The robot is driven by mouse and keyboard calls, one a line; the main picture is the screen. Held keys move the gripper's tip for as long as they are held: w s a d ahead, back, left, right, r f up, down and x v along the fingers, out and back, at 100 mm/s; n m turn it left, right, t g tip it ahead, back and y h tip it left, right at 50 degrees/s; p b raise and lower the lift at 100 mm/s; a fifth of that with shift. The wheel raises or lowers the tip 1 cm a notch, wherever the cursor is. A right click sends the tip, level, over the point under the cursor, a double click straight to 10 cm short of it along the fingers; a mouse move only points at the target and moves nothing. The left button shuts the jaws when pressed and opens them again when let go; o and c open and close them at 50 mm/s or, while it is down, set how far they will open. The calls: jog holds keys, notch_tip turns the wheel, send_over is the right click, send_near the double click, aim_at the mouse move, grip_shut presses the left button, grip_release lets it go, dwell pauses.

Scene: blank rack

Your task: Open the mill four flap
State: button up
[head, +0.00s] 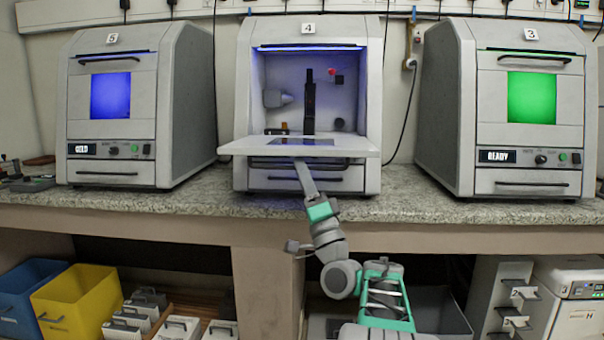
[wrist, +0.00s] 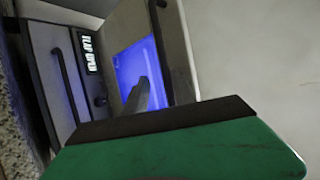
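Mill four (head: 373,120) stands in the middle of the bench under a "4" label. Its flap (head: 352,150) is folded down and sticks out nearly level, leaving the lit chamber (head: 285,80) open to view. My gripper (head: 299,165) reaches up from below to the underside of the flap; its tips are partly hidden there, and I cannot tell if they touch. In the wrist view a grey finger (wrist: 143,93) shows in front of the flap's blue window (wrist: 128,68). The display (wrist: 91,53) seems to read "FLAP OPEN".
Mill five (head: 180,100) on the left and mill three (head: 450,110) on the right have closed flaps; mill three shows "READY". The granite bench top (head: 430,205) is clear between the mills. Bins (head: 75,305) sit below at left.

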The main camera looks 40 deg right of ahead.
jog(key=shift+s+r, duration=0.15)
jog(key=shift+r, duration=0.15)
jog(key=v, duration=0.7)
jog(key=shift+f, duration=0.5)
